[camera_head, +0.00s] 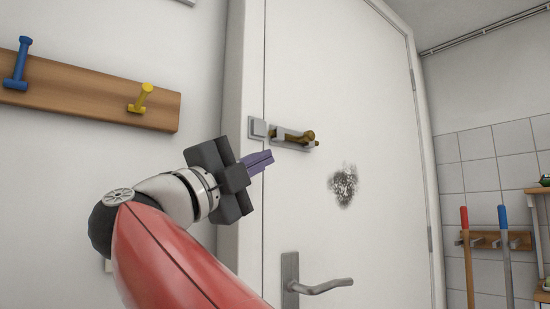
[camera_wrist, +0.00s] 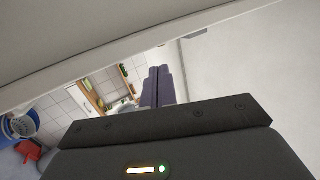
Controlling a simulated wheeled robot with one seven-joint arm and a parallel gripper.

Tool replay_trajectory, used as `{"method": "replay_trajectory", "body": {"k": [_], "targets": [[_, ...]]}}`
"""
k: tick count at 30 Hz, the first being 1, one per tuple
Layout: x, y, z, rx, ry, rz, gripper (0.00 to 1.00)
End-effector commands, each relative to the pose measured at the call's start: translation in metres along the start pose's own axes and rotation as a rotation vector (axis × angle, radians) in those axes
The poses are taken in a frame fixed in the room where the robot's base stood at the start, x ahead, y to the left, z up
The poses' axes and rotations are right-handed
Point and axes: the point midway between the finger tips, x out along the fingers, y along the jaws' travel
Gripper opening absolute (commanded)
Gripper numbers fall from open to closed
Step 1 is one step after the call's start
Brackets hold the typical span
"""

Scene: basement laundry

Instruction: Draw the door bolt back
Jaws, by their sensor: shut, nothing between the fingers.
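The door bolt (camera_head: 294,137) is a brass-coloured rod with a knob, in a grey metal bracket on the white door (camera_head: 382,200). Its grey keeper plate (camera_head: 257,128) sits just left of it, near the door's edge. In the head view no rod shows bridging the small gap between bolt bracket and keeper. My gripper (camera_head: 268,162) is shut and empty, its purple fingers pointing right, below and left of the bolt and apart from it in the picture. The fingers also show in the wrist view (camera_wrist: 157,82); I cannot make out the bolt there.
A lever handle (camera_head: 318,287) sits lower on the door. A wooden peg rail (camera_head: 80,98) with blue and yellow pegs is on the left wall. A tool rack (camera_head: 490,240) with red- and blue-topped handles stands right. A blue bucket (camera_wrist: 18,128) shows in the wrist view.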

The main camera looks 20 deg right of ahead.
Motion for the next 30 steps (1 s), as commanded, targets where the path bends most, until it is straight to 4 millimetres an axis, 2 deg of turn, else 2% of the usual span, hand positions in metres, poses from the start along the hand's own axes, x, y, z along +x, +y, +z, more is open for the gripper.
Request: {"method": "replay_trajectory", "body": {"k": [3,9,30], "targets": [[-0.019,0.001,0.001,0.001,-0.004,0.000,0.00],[-0.034,0.000,0.000,0.001,-0.001,0.000,0.00],[-0.034,-0.001,-0.001,0.001,0.000,0.000,0.00]]}}
